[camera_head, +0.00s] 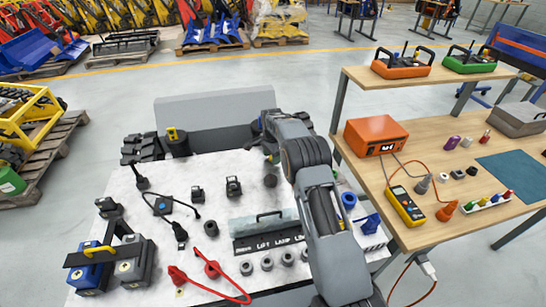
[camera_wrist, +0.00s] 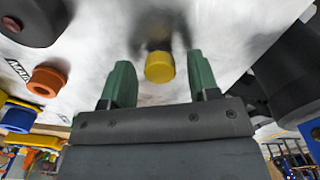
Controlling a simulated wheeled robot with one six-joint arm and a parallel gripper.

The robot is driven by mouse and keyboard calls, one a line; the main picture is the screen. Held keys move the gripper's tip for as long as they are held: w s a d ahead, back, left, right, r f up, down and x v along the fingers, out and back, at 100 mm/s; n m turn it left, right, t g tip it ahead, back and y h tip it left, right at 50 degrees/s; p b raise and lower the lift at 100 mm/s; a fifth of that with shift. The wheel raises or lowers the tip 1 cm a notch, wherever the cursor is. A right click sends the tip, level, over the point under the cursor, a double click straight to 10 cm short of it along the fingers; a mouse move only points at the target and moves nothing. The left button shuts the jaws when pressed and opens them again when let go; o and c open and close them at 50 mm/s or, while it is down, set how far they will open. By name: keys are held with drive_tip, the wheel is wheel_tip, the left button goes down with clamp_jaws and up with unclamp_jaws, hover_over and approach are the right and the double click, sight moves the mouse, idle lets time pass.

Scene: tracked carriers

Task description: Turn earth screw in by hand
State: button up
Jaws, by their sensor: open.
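In the wrist view, a round yellow-ended knob (camera_wrist: 160,68) on a dark, blurred stem shows between my gripper's fingertips; it may be the earth screw, but I cannot tell for sure. My gripper (camera_wrist: 160,62) is open, with one green finger on each side of the knob and gaps on both sides. In the head view, my gripper (camera_head: 268,156) is mostly hidden behind my arm, over the far part of the white panel (camera_head: 225,171). The yellow knob cannot be made out there.
A dark round knob (camera_head: 270,181) stands near my gripper. Black switches (camera_head: 234,187), red cable plugs (camera_head: 212,270) and a blue ring (camera_head: 349,200) are on the panel. In the wrist view, an orange ring (camera_wrist: 47,80) is left. A wooden bench (camera_head: 440,135) stands right.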

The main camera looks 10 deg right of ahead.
drive_tip(key=n, duration=1)
drive_tip(key=shift+n, duration=0.3)
drive_tip(key=c, duration=0.7)
drive_tip(key=m, duration=0.6)
drive_tip(key=shift+m, duration=0.4)
drive_tip(key=shift+c, duration=0.4)
drive_tip(key=m, duration=0.3)
